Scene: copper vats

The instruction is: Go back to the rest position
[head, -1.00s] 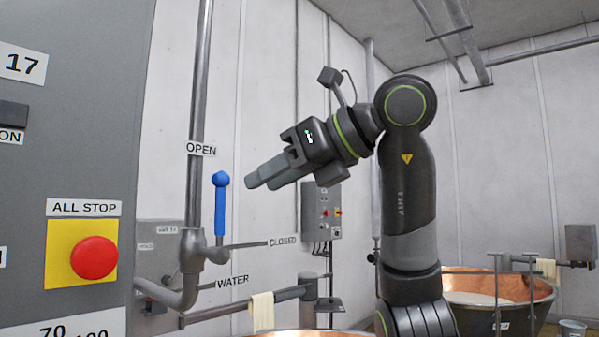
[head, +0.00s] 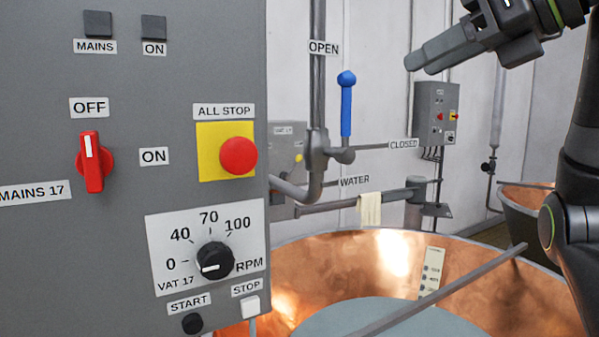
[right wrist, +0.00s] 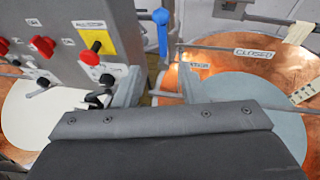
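My right gripper (head: 418,64) is raised at the upper right of the head view, pointing left, above the copper vat and clear of the panel. In the right wrist view its two fingers (right wrist: 158,86) stand apart with nothing between them. My left gripper is not in view. The blue valve handle (head: 346,104) stands upright beside the OPEN label, left of and below my right gripper, not touched by it.
The grey control panel (head: 130,245) fills the left, with a red mains switch (head: 92,161), an all-stop button (head: 239,156) and a speed dial (head: 215,261). A copper vat (head: 500,290) stands in front, with a bar across it. A cloth (head: 370,208) hangs on a pipe.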

